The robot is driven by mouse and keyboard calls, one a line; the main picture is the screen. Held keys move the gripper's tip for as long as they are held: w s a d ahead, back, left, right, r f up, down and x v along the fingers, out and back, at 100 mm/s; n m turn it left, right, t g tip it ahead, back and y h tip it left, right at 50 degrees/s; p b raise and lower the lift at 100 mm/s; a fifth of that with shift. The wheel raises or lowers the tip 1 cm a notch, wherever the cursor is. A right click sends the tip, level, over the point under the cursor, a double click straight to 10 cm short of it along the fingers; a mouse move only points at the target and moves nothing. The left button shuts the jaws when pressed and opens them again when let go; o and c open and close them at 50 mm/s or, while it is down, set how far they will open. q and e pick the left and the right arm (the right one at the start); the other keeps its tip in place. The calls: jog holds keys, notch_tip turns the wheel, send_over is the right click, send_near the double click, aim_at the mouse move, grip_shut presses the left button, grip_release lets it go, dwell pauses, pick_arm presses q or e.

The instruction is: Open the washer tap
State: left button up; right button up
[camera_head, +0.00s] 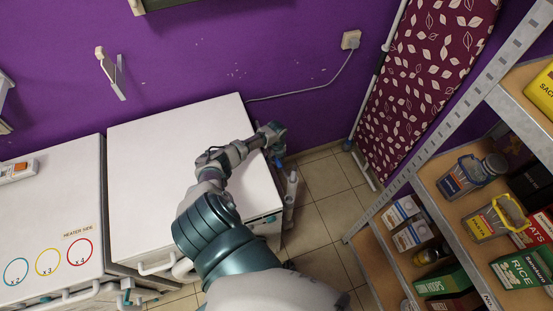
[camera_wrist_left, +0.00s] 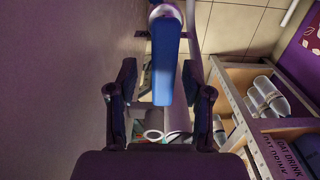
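The washer tap shows in the left wrist view as a blue lever handle (camera_wrist_left: 166,60) on a pale round fitting at the top. In the head view a bit of blue (camera_head: 279,163) shows beside the white machine's right side, mostly hidden by my gripper. My left gripper (camera_head: 273,140) reaches over the white machine (camera_head: 150,150) to its far right edge. In the wrist view its two dark fingers (camera_wrist_left: 159,80) are apart, one on each side of the blue handle, with visible gaps. My right gripper is not in view.
The purple wall (camera_head: 200,60) is close behind the left gripper. A maroon leaf-patterned ironing board (camera_head: 425,75) leans at the right. A metal shelf (camera_head: 440,170) with boxes and jars stands further right. Tiled floor (camera_head: 325,205) is clear between machine and shelf.

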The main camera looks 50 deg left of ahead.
pick_arm(q)
notch_tip(320, 180, up, 12)
jog(key=shift+a+f, duration=0.2)
jog(key=shift+a, duration=0.05)
jog(key=shift+w+d+r, duration=0.1)
jog(key=shift+d+r, duration=0.1)
jog(key=shift+d, duration=0.2)
